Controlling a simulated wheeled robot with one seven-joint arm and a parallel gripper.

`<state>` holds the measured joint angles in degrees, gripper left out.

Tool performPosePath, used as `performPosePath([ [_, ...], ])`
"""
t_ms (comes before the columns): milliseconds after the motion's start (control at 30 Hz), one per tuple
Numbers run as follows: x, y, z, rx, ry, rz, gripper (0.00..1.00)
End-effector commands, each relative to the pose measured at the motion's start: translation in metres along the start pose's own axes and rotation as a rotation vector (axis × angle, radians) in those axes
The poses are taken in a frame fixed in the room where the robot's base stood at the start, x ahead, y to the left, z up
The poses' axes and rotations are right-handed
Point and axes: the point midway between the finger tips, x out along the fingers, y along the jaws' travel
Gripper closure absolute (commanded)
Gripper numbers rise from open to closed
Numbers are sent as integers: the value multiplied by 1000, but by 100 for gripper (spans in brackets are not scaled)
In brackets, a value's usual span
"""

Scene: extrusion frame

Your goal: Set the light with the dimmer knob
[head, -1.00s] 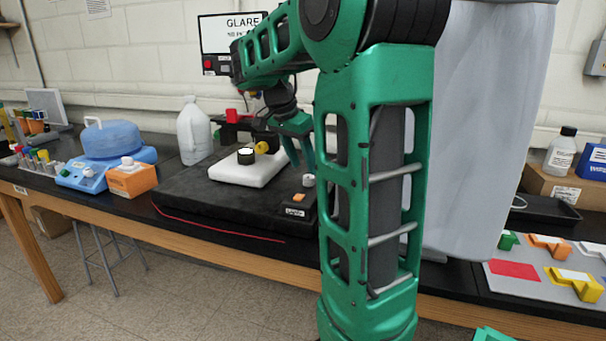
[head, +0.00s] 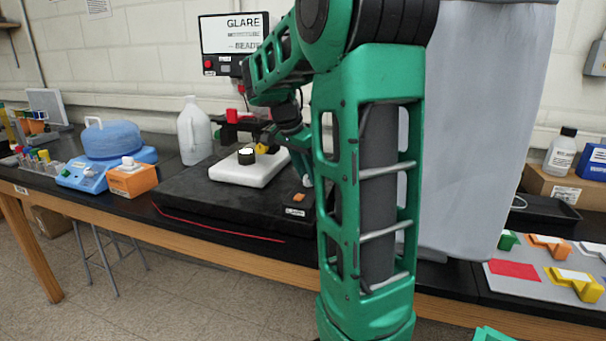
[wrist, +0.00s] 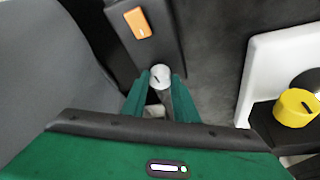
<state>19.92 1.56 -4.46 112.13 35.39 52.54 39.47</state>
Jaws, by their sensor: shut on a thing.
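The dimmer knob (wrist: 159,76) is small, round and pale grey with a dark pointer mark. It sits on the dark base, and in the wrist view it is between the tips of my two green fingers. My gripper (wrist: 159,82) is shut on it from above. In the head view my gripper (head: 306,168) is down at the right end of the base, and the knob is hidden there. An orange rocker switch (wrist: 139,22) is beside the knob; it also shows in the head view (head: 298,197). A screen (head: 234,34) reads "GLARE" with smaller, partly unclear lines below.
A white jug (head: 194,130) and an orange box (head: 132,180) stand left. A grey curtain (head: 470,130) hangs right.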

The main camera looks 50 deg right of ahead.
Motion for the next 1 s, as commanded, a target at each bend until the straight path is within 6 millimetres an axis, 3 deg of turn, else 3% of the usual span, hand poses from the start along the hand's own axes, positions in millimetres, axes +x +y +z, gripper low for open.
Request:
performPosePath([
  [367, -3, -3, 2, -103, 5, -52, 96],
  [1000, -3, 0, -1, -617, 11, -266, 96],
])
